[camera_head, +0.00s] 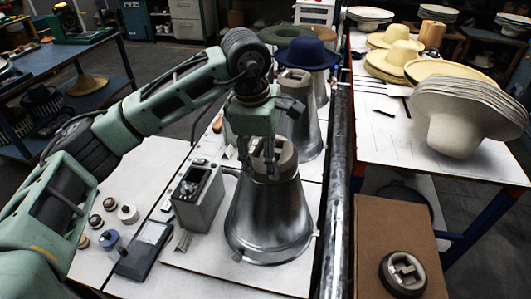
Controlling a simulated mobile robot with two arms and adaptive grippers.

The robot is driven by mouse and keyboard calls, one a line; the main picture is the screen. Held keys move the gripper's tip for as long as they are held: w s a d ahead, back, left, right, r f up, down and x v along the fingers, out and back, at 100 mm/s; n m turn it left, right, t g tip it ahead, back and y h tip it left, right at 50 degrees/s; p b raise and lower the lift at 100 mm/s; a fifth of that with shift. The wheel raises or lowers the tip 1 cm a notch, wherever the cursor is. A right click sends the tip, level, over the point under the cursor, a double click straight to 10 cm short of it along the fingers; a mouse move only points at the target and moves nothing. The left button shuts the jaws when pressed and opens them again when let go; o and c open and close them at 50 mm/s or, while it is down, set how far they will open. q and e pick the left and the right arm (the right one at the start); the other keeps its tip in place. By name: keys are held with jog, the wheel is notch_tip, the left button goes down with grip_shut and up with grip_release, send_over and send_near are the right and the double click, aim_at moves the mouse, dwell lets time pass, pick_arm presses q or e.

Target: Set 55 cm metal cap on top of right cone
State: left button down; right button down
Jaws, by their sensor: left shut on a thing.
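My left gripper (257,155) reaches down over the nearest silver metal cone (268,218). It is shut on a grey metal cap (285,160) at that cone's top. The cap looks level and lines up with the cone; I cannot tell whether it rests fully on it. My gripper partly hides the cap. A second cone (300,128) stands behind, with a similar cap (294,82) on top. Another round metal cap (402,273) lies on the cardboard box at the lower right. No size marking is readable. My right gripper is not in view.
A grey control box (198,195) stands close left of the near cone. A metal pipe (336,190) runs along its right side. A blue hat (306,53) sits behind. Stacked pale hats (465,105) fill the right table. The cardboard box (375,225) has bare room.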

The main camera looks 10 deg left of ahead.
pick_arm(q)
jog(key=shift+b, duration=0.35)
dwell(0.6)
jog(key=c, duration=0.5)
grip_release()
jog(key=shift+c, duration=0.2)
jog(key=shift+o, duration=0.4)
jog(key=shift+f, duration=0.1)
jog(key=shift+f, duration=0.2)
jog(key=shift+s+a+r+p, duration=0.15)
jog(key=shift+r+p, duration=0.45)
jog(key=shift+r, duration=0.7)
jog(key=shift+s+r+p, duration=0.1)
jog(key=shift+r+p, duration=0.55)
jog(key=shift+r, duration=0.65)
jog(key=shift+s+a+r+p, duration=0.15)
jog(key=shift+r+p, duration=0.45)
jog(key=shift+r, duration=0.7)
jog(key=shift+f, duration=0.15)
